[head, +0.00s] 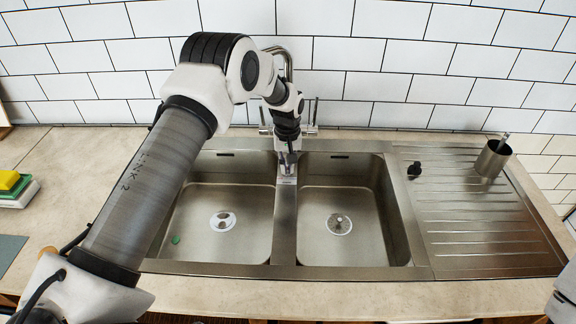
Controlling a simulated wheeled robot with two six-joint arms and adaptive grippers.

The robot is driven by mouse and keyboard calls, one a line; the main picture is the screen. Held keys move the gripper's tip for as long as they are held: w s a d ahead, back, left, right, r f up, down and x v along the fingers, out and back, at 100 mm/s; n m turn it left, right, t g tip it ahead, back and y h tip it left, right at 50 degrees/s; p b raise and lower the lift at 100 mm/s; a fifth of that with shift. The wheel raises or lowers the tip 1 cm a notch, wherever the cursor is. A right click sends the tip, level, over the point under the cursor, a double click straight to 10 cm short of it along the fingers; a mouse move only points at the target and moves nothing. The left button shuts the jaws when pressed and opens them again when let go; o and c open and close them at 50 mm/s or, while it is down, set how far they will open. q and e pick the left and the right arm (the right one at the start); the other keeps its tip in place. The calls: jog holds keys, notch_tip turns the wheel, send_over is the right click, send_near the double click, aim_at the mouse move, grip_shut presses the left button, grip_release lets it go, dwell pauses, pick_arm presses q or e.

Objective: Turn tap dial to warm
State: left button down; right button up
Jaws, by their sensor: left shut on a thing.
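The metal tap (289,62) stands behind the divider between the two basins, with its curved spout rising behind my left arm. Thin upright levers show on both sides, one at the right (315,112). My left gripper (288,163) points down in front of the tap, above the divider. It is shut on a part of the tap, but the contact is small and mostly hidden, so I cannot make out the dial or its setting. My right gripper is out of view; only a bit of my right arm shows at the lower right edge.
The steel sink has a left basin (200,195) and a right basin (340,190), both with drains. A ribbed drainboard (470,215) at the right holds a metal cup (492,160). Sponges (12,182) lie far left. White tiles close off the back.

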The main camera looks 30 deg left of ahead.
aim_at(287, 167)
pick_arm(q)
jog(key=shift+s+f+m, duration=0.15)
jog(key=shift+f+m, duration=0.05)
jog(key=shift+m, duration=0.4)
jog(key=c, duration=1.3)
grip_release()
jog(key=shift+o, duration=0.3)
jog(key=shift+a, duration=0.1)
notch_tip(287, 167, up, 12)
jog(key=shift+w, duration=0.2)
